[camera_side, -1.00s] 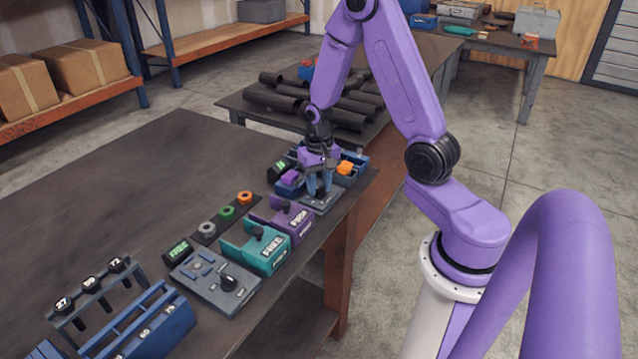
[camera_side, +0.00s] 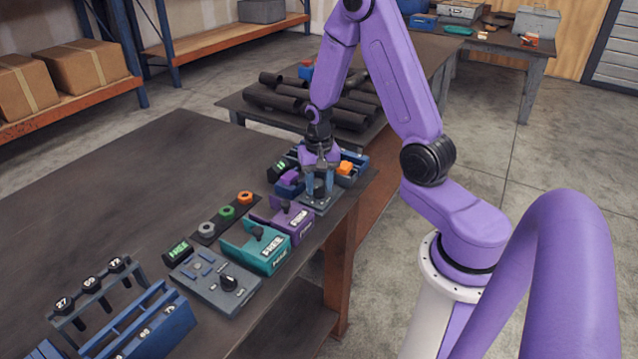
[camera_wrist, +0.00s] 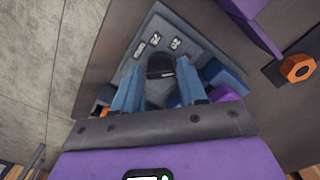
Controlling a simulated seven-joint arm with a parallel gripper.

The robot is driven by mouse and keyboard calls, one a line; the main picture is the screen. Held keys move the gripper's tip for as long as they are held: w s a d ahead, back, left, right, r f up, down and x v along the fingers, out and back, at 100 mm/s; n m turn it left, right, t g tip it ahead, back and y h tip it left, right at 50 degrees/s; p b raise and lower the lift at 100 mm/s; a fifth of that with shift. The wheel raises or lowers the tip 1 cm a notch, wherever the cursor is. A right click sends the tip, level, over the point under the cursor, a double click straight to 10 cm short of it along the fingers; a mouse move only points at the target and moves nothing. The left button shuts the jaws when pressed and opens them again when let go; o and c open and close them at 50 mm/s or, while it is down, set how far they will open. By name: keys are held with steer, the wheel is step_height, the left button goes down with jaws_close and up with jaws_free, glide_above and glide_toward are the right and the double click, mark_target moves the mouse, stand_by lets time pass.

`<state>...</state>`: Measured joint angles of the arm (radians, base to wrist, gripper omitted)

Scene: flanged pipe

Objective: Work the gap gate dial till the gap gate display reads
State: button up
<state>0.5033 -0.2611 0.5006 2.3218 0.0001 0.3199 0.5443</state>
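The gap gate dial (camera_wrist: 160,72) is a dark round knob on a grey panel (camera_wrist: 190,22) with small white-on-black labels. In the side view this panel is at the far end of the row of stations. My gripper (camera_side: 320,184) points down over it, its two blue fingers on opposite sides of the knob. In the wrist view the fingertips (camera_wrist: 158,84) look closed against the knob's sides. A small black display with green characters (camera_side: 280,168) stands left of the gripper; its reading is too small to make out surely.
Purple (camera_side: 283,220) and teal (camera_side: 262,246) fixtures and another grey dial panel (camera_side: 214,281) stand nearer on the table. Several coloured nuts lie on a dark strip (camera_side: 227,217). Blue bins and an orange block (camera_side: 345,167) sit just beyond my gripper. The table's left side is clear.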

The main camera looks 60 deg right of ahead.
mark_target(319, 188)
steer(key=shift+o, duration=0.9)
steer(key=shift+r, duration=0.15)
step_height(319, 188, up, 17)
steer(key=shift+a, duration=0.1)
steer(key=s+a+n, duration=0.3)
steer(key=a+n, duration=0.2)
steer(key=a, duration=0.2)
steer(key=s+a+n, duration=0.4)
steer(key=a+n, duration=0.1)
steer(key=a, duration=0.1)
steer(key=s+a+f+n, duration=0.1)
steer(key=s+a+n, duration=0.1)
steer(key=s+n, duration=0.3)
steer(key=s+a+f+n, duration=0.1)
steer(key=s+a+n, duration=0.2)
steer(key=s+n, duration=0.3)
steer(key=s, duration=0.4)
steer(key=shift+n, duration=0.3)
